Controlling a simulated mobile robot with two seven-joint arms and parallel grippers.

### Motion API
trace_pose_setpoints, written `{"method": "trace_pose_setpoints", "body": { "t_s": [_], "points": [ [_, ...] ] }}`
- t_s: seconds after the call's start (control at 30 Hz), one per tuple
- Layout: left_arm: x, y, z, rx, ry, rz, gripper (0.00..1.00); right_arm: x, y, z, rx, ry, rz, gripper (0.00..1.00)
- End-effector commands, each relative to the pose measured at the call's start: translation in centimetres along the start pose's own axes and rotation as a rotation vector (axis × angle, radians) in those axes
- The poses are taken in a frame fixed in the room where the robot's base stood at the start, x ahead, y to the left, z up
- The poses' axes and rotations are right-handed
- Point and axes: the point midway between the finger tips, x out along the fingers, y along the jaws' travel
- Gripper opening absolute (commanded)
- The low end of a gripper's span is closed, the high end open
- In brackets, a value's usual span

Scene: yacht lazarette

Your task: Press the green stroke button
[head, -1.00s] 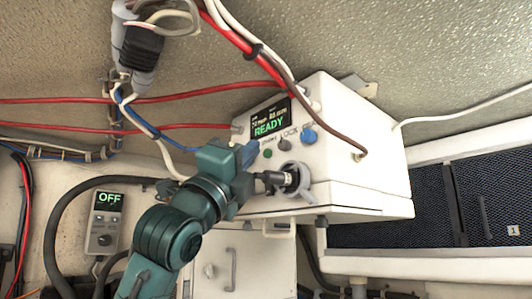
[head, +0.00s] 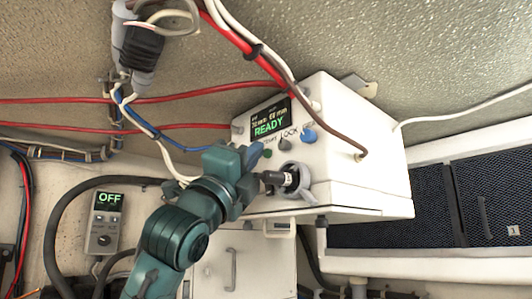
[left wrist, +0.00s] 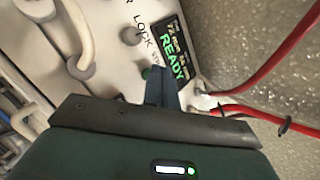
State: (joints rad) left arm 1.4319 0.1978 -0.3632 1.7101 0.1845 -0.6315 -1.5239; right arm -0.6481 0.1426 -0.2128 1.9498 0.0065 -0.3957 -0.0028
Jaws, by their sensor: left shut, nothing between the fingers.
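The green button (head: 267,154) is on the front of the white box (head: 362,150), below its display. In the left wrist view the green button (left wrist: 147,73) is partly hidden by my fingertips. My left gripper (head: 257,153) is shut and empty, with its blue fingers pointing at the panel. Its tips (left wrist: 163,72) lie right beside the button in the wrist view. I cannot tell whether they touch it. The display (head: 270,120) reads READY. My right gripper is not in view.
A grey LOCK knob (head: 285,144) and a blue knob (head: 308,136) sit right of the button. A black plug in a grey ring socket (head: 303,180) is just below. Red cables (head: 170,127) run to the box's left side. A controller (head: 105,222) reading OFF hangs at left.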

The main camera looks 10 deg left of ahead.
Motion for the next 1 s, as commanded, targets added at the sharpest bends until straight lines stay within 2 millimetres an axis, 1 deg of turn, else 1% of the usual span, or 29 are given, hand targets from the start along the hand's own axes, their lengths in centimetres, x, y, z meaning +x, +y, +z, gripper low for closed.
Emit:
{"method": "trace_pose_setpoints", "body": {
  "t_s": [1.0],
  "points": [
    [0.59, 0.40, -0.43, 0.000, 0.000, 0.000, 0.00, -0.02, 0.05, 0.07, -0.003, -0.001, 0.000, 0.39]
  ]
}}
